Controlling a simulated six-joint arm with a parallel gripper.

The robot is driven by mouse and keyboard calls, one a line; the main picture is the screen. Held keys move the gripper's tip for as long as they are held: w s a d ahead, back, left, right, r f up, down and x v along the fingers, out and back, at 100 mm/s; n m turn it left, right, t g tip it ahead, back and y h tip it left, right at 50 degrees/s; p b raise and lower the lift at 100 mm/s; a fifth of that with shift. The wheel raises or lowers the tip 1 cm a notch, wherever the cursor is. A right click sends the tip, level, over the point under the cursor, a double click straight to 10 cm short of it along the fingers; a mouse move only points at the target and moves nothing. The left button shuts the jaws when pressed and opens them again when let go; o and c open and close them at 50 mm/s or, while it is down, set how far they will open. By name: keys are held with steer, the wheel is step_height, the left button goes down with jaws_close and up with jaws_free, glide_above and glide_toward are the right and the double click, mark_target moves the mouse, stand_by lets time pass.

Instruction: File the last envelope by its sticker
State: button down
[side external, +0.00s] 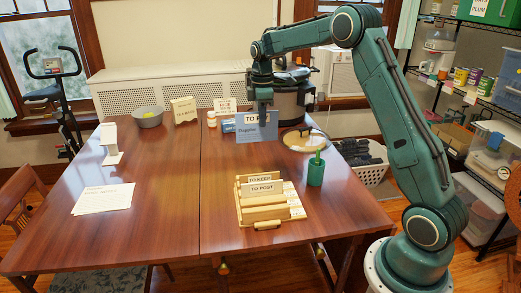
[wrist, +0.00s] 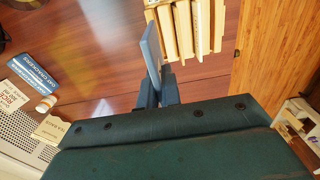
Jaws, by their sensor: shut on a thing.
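My gripper (side external: 262,99) is shut on a blue-grey envelope (side external: 257,133) and holds it upright above the table. The envelope has a white sticker whose lettering begins "TO"; my gripper covers the rest. In the wrist view the envelope (wrist: 152,46) shows nearly edge-on between my fingers (wrist: 157,90). A pale wooden sorter (side external: 268,213) stands on the table, nearer the side camera than the envelope and apart from it. Its visible signs read "TO KEEP" and "TO POST". The sorter's slats also show at the top of the wrist view (wrist: 185,28).
A green cup (side external: 316,172) stands right of the sorter. A round glass lid (side external: 304,139) and a large pot (side external: 292,97) are behind it. A blue cracker box (wrist: 45,72) lies near a small jar. White papers (side external: 104,199) lie at left; the table's middle is clear.

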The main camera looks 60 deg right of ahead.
steer(key=shift+s+a, duration=0.1)
steer(key=a, duration=0.1)
glide_above(269, 199)
steer(key=s+a, duration=0.1)
steer(key=a, duration=0.1)
steer(key=shift+s+d+r, duration=0.15)
steer(key=shift+d, duration=0.05)
step_height(269, 199, down, 16)
steer(key=shift+r, duration=0.1)
stand_by(0.7)
steer(key=shift+f, duration=2.1)
steer(key=shift+f, duration=0.15)
